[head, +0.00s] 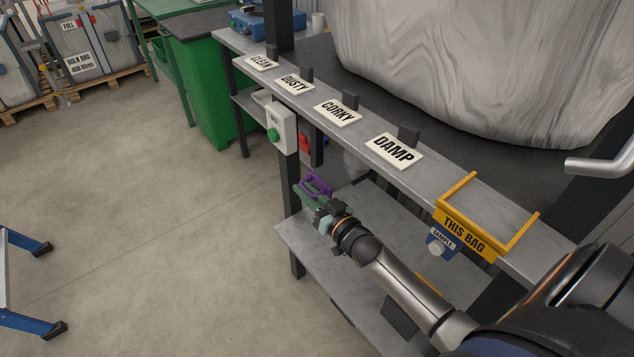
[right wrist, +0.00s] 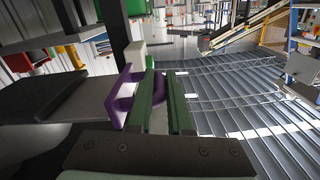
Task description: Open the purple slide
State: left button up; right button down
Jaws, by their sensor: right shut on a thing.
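The purple slide (head: 318,183) shows as a small purple handle beside the workbench's front edge, below the row of label plates. It also shows in the right wrist view (right wrist: 117,96), with a flat upright part and a loop. My right gripper (head: 311,196) reaches it from the right of the head view. In the right wrist view its green fingers (right wrist: 160,82) are shut on the purple loop. My left gripper is in neither view.
Label plates CLEAN, DUSTY, CORKY and DAMP (head: 394,151) line the grey bench. A yellow THIS BAG frame (head: 467,232) sits on its edge. A switch box with a green button (head: 281,130) hangs near the bench post. A lower shelf (head: 312,262) lies below. The floor at left is mostly clear.

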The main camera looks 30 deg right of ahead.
jog(key=shift+a, duration=0.25)
jog(key=c, duration=1.1)
grip_release()
jog(key=shift+d, duration=0.1)
jog(key=shift+s, duration=0.15)
jog(key=s, duration=0.8)
jog(key=s+d, duration=0.1)
jog(key=s, duration=0.3)
jog(key=shift+s, duration=0.15)
